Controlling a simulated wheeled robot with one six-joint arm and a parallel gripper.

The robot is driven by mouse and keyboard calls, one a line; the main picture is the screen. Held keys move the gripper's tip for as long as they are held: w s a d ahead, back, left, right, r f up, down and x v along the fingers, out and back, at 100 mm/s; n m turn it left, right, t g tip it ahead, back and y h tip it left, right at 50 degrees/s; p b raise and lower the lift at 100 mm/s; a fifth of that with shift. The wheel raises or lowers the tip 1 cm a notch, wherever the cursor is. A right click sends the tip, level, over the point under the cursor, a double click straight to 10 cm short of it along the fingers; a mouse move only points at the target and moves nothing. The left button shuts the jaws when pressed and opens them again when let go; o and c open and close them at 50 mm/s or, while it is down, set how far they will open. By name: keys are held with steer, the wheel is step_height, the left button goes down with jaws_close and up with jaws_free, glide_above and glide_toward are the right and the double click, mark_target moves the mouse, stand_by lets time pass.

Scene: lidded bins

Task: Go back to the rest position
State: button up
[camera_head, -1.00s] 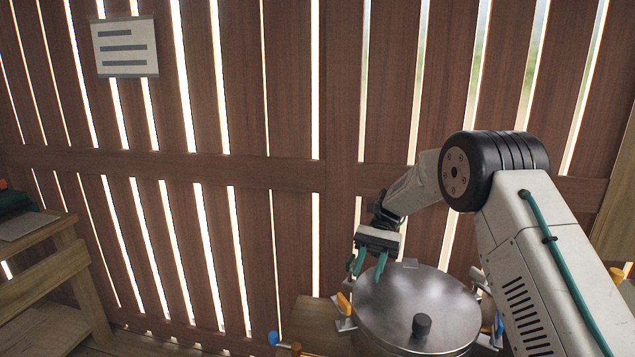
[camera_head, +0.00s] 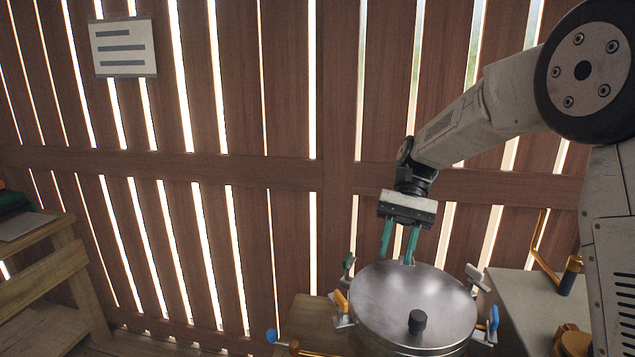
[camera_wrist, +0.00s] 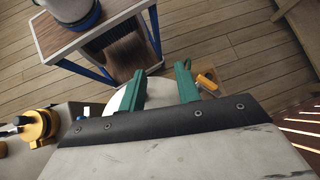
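My gripper (camera_head: 398,256) hangs above the back edge of a round metal bin lid, its two green fingers apart with nothing between them. The wrist view also shows my gripper (camera_wrist: 163,88) open and empty. The metal lid (camera_head: 385,305) lies on the bin and has a black knob (camera_head: 417,322). Clamps with coloured handles stand around its rim, including an orange one (camera_head: 342,301) at the left and a blue one (camera_head: 494,318) at the right. My arm reaches in from the right of the head view.
A slatted wooden wall (camera_head: 285,120) stands behind the bin. A wooden bench (camera_head: 65,265) is at the left, and a pale counter (camera_head: 530,300) with an orange-handled fitting (camera_head: 541,240) is at the right. The wrist view shows a small table (camera_wrist: 52,43) on a plank floor.

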steer(key=s+d+r+n+t+h, duration=0.1)
steer(key=s+d+r+t, duration=0.2)
steer(key=s, duration=0.5)
steer(key=s+d+r+n+t+h, duration=0.1)
steer(key=s+d+r+t, duration=0.2)
steer(key=s, duration=0.5)
steer(key=s+d+f+n+t+h, duration=0.1)
steer(key=s+d+f+t, duration=0.1)
steer(key=s, duration=0.4)
steer(key=s+d+f+t+h, duration=0.1)
steer(key=s+d+f, duration=0.1)
steer(key=s, duration=0.3)
steer(key=shift+s+d+n+t, duration=0.35)
steer(key=shift+d+n+t, duration=0.05)
steer(key=shift+d, duration=0.25)
